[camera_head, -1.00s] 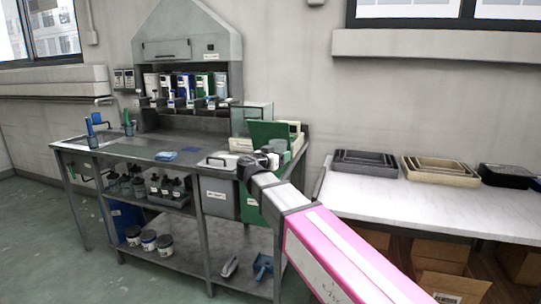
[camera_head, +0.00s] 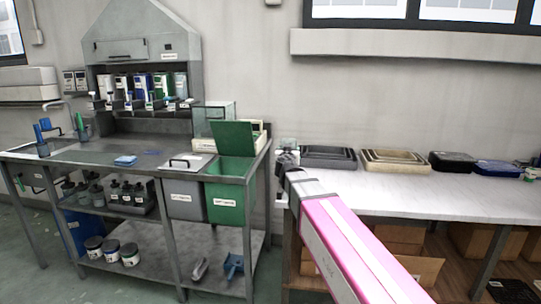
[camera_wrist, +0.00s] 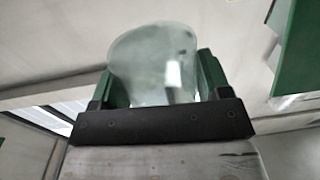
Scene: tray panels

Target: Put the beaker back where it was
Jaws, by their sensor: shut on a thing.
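The beaker (camera_wrist: 155,65) is clear glass. In the wrist view it sits between the green fingers of my gripper (camera_wrist: 155,88), which is shut on it. In the head view my gripper (camera_head: 287,158) is at the far end of my pink arm, at the left end of the white table and right of the metal bench. There the beaker is too small and too hidden behind my wrist to make out clearly.
The white table (camera_head: 400,196) has free room in front of grey trays (camera_head: 328,163), beige trays (camera_head: 395,168) and a black tray (camera_head: 452,168). The metal bench (camera_head: 75,155) at left carries an open green lid (camera_head: 232,138) and a glass case.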

